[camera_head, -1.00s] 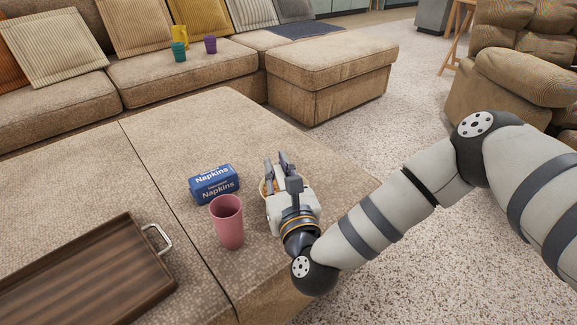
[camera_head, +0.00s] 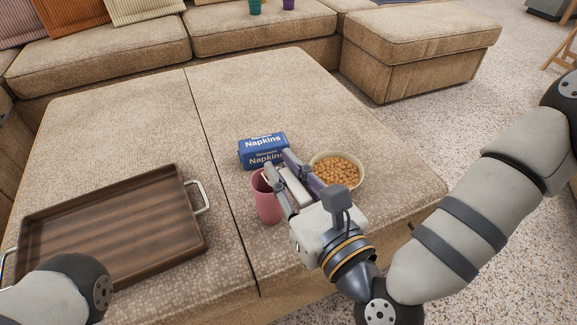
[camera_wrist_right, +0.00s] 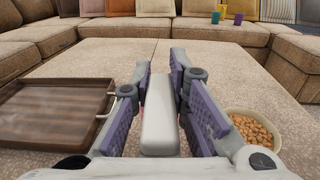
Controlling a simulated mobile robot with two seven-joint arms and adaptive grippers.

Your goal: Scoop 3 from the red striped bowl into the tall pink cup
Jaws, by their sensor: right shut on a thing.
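The tall pink cup (camera_head: 265,203) stands upright on the brown patterned surface, partly covered by my right gripper. My right gripper (camera_head: 280,168) reaches over beside the cup, its fingers pointing away from me. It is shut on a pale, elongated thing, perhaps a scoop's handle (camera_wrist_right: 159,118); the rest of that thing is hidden. The bowl (camera_head: 362,173) stands right of the gripper and holds many round tan pieces; its stripes are not clear. The bowl also shows at the right in the wrist view (camera_wrist_right: 277,142). My left gripper is out of view.
A blue napkins pack (camera_head: 262,143) lies just behind the cup and gripper. A brown wooden tray (camera_head: 110,235) with metal handles lies at left. Teal (camera_head: 255,7) and purple (camera_head: 288,4) cups stand on the sofa behind.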

